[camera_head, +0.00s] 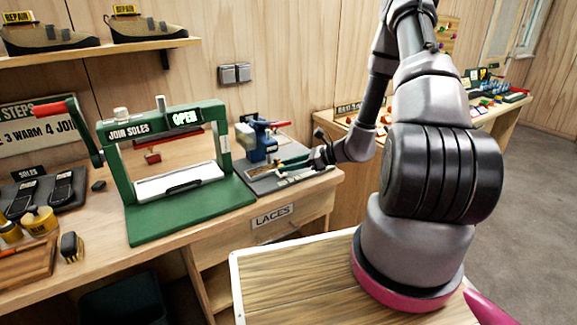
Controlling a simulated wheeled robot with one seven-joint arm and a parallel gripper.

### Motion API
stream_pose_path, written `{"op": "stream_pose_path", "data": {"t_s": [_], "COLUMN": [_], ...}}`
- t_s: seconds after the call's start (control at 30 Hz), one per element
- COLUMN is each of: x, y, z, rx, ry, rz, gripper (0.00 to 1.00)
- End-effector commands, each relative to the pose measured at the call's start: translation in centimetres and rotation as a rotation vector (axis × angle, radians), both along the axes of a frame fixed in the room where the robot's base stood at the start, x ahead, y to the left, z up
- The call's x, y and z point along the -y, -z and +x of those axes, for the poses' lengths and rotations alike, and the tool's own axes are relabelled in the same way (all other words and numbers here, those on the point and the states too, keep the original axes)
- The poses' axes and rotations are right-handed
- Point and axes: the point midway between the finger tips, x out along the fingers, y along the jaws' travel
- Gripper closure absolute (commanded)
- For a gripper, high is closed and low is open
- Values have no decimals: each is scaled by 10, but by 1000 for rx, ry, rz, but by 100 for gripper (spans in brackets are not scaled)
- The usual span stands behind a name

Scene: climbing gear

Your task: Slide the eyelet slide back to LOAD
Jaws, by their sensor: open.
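A small blue press (257,140) with a red lever (280,125) stands at the right end of the bench. A flat dark grey base (262,186) with small pale labels lies in front of it. My gripper (283,167) reaches in from the right, low over this base, with its fingers apart and pointing left. I see nothing between the fingers. The eyelet slide is too small to pick out here, and I cannot read LOAD. I cannot tell whether a finger touches anything.
A green JOIN SOLES press (230,193) with an OPEN sign stands left of the gripper. Soles (62,190), yellow jars (40,221) and a brush (71,247) lie farther left. A LACES drawer (272,218) is below. Another table (480,118) with small items is behind my arm.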

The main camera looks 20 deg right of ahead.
Motion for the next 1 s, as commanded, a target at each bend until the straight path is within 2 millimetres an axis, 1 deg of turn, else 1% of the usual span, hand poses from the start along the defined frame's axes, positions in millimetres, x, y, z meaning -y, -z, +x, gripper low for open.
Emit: {"op": "stream_pose_path", "data": {"t_s": [0.13,0.17,0.2,0.23,0.27,1.0], "x": [0,0,0,0,0,0], "y": [0,0,0,0,0,0], "z": [0,0,0,0,0,0], "rx": [0,0,0,0,0,0], "ry": [0,0,0,0,0,0], "rz": [0,0,0,0,0,0], "gripper": [58,65,81,92,100,100]}}
